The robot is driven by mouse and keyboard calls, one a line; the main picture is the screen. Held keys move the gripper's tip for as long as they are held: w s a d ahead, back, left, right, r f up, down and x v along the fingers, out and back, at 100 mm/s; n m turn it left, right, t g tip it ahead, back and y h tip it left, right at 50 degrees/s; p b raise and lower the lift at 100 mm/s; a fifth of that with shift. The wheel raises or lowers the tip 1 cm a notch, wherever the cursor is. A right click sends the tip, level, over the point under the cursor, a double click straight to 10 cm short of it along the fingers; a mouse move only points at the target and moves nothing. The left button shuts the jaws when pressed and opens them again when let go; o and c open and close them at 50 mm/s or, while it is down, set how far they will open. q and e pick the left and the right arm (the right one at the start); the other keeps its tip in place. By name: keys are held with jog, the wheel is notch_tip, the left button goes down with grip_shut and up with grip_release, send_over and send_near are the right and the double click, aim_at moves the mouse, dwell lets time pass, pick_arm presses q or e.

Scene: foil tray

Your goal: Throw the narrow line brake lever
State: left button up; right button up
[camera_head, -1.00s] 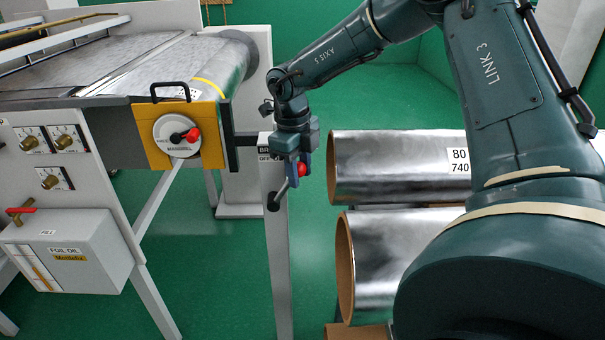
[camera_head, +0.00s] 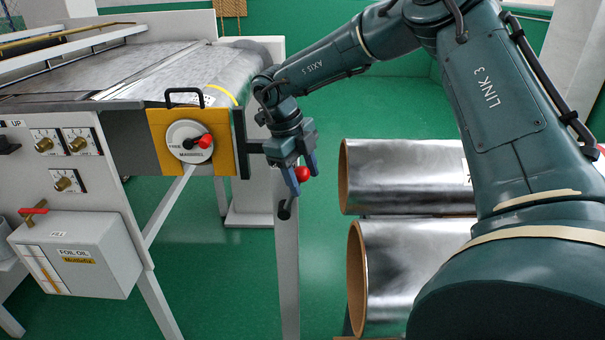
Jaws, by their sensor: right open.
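The brake lever's red knob (camera_head: 303,174) shows at the grey post right of the machine. The lever's dark lower end (camera_head: 284,209) sits on the post, and most of its shaft is hidden behind a finger. The lettered plate on the post is hidden behind the gripper. My left gripper is not in view.
A dial with another red knob (camera_head: 205,141) is on the yellow panel (camera_head: 162,140) just left of the gripper. Foil rolls (camera_head: 405,175) are stacked right of the post. A grey foil oil box (camera_head: 75,255) hangs at lower left. Green floor is clear between.

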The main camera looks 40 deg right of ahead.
jog(key=p+v, duration=0.1)
jog(key=v, duration=1.2)
jog(key=shift+a, duration=0.1)
